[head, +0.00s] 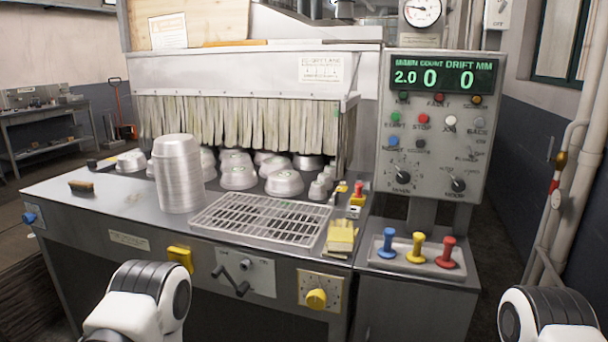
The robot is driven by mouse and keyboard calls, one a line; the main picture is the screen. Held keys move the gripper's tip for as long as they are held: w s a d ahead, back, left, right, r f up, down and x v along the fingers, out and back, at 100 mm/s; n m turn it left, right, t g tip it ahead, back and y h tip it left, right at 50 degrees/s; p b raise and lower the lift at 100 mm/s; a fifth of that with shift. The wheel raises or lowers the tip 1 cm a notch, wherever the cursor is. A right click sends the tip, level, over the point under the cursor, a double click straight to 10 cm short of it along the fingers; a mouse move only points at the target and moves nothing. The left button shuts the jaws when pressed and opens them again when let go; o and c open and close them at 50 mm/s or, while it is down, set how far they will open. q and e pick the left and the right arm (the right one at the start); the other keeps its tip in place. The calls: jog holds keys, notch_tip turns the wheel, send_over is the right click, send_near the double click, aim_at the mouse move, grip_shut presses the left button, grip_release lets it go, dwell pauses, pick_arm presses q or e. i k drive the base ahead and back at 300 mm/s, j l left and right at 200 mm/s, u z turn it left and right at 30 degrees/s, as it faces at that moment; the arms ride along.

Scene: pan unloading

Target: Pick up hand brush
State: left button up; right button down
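A small brown, wooden-looking block with a dark underside (81,186) lies on the left end of the metal worktop (60,203); it looks like the hand brush, though it is too small to be sure. It lies apart from the tall stack of metal pans (178,175) to its right. Only white and black links of my two arms show at the bottom edge, one left of the middle and one at the far right. Neither of my grippers is in view, so their hold is hidden.
A slotted metal grate (262,219) lies mid-worktop, with a yellow block (341,236) to its right. Several upturned pans (284,183) sit near a strip curtain (225,122). A control panel (437,130) stands at right, above blue, yellow and red handles (418,248). The worktop around the brown block is mostly clear.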

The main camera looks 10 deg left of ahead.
aim_at(75, 185)
jog(key=u, duration=1.45)
